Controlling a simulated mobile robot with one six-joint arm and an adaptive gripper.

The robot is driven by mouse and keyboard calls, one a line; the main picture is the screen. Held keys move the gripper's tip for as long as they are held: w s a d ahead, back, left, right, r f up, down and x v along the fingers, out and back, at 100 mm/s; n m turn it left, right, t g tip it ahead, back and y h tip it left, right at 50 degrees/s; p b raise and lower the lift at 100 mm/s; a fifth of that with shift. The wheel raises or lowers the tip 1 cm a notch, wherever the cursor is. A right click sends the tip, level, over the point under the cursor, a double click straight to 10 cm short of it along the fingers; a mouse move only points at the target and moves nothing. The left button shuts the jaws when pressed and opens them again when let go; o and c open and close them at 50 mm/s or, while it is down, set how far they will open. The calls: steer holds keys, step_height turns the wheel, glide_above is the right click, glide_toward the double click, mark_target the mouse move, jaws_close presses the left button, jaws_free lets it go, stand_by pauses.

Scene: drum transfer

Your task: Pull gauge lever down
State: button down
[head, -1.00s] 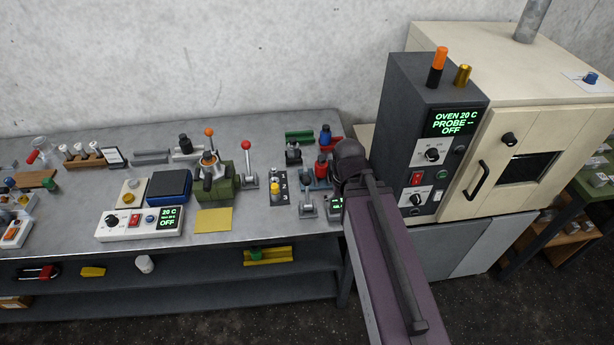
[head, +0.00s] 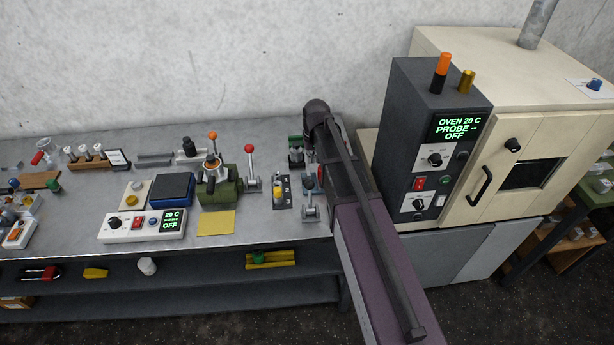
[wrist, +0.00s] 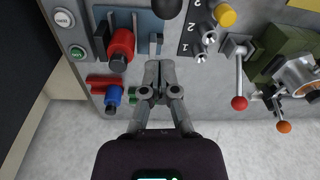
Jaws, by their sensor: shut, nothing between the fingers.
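Several levers stand on the bench, and no label shows which is the gauge lever. A dark-knobbed lever (head: 309,185) stands at the bench's front right; its knob (wrist: 167,8) is at the wrist view's top edge. A red-balled lever (head: 250,165) stands upright beside the green press (head: 218,190); it also shows in the wrist view (wrist: 239,85). My gripper (wrist: 159,66) is shut and empty, its tips just short of a small grey bracket (wrist: 155,43) in the picture. Contact cannot be told. My arm hides the gripper in the head view.
A red-capped part (wrist: 120,45), a blue one (wrist: 113,97) and a green bar (wrist: 132,92) lie close to my fingers. A numbered switch plate (head: 280,192) is left of the dark lever. The oven control box (head: 425,150) stands to the right.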

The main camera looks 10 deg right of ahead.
mark_target(310, 196)
steer(key=w, duration=0.1)
steer(key=w+a, duration=0.1)
steer(key=w, duration=0.1)
steer(key=shift+w+a, duration=0.3)
steer(key=shift+f, duration=0.15)
step_height(310, 196, down, 10)
steer(key=b, duration=1)
steer(key=shift+s+d+r+p, duration=0.1)
steer(key=shift+s+r+p, duration=0.25)
steer(key=shift+s, duration=0.4)
steer(key=shift+s+r+p, duration=0.2)
steer(key=shift+s+r, duration=0.1)
steer(key=shift+s, duration=0.45)
steer(key=shift+s, duration=0.15)
steer(key=shift+s+r+t, duration=0.2)
steer(key=shift+t, duration=0.2)
